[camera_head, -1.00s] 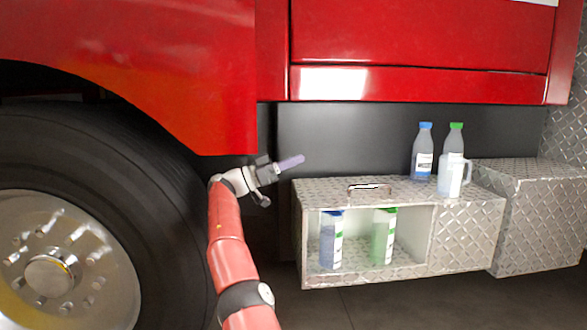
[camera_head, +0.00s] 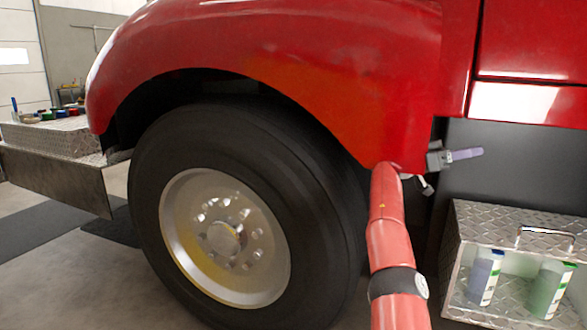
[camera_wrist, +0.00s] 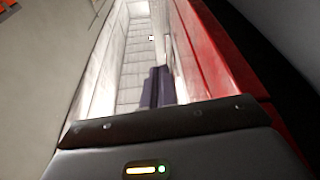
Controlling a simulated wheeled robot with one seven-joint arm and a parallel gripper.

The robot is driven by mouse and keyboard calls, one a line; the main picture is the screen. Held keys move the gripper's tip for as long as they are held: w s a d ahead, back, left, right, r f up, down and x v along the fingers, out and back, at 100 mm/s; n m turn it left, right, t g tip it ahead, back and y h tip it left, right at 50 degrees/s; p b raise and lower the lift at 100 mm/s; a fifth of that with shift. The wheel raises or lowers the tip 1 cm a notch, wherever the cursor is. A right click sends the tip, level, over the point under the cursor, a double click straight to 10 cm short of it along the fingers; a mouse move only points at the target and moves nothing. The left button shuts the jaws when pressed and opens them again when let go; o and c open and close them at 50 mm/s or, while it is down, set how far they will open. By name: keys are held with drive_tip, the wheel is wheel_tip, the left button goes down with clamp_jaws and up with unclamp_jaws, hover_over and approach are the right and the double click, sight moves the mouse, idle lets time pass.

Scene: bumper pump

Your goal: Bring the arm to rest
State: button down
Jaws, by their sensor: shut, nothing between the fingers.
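My gripper (camera_head: 466,154) is at the right in the head view, with its purple fingers together and pointing right. Nothing shows between them. My red arm reaches up from the bottom of the picture, in front of the truck's fender and the edge of the wheel. In the wrist view, my gripper's dark fingers (camera_wrist: 157,88) are close together, with a red panel to their right. I cannot tell the exact gap between the gripper and the truck.
A red truck (camera_head: 290,45) with a large wheel (camera_head: 225,237) fills the middle. A diamond-plate box (camera_head: 480,222) with a handle holds a blue-capped bottle (camera_head: 484,278) and a green-capped bottle (camera_head: 547,290). A metal bumper (camera_head: 60,178) carries small items at left. Open floor lies at lower left.

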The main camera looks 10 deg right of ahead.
drive_tip(key=s+d+r+n+t+y, duration=0.1)
drive_tip(key=s+d+n+t+y, duration=0.25)
drive_tip(key=s, duration=0.35)
drive_tip(key=s+a+f+n+t+y, duration=0.2)
drive_tip(key=s+f+n+t+y, duration=0.2)
drive_tip(key=n+t, duration=0.1)
drive_tip(key=s+a+f+n+t+y, duration=0.2)
drive_tip(key=s+a+f, duration=0.4)
drive_tip(key=a, duration=0.7)
drive_tip(key=s+a+f+n+t+y, duration=0.3)
drive_tip(key=s+a+f+n+y, duration=0.2)
drive_tip(key=a, duration=0.8)
drive_tip(key=s+a+f+n+t+y, duration=0.2)
drive_tip(key=s+a+f+n+y, duration=0.2)
drive_tip(key=s+a+f, duration=0.5)
drive_tip(key=s+a+n, duration=0.2)
drive_tip(key=a, duration=0.1)
drive_tip(key=shift+a+f+n, duration=0.25)
drive_tip(key=shift+a+n, duration=0.1)
drive_tip(key=shift+a, duration=0.05)
drive_tip(key=shift+t, duration=0.25)
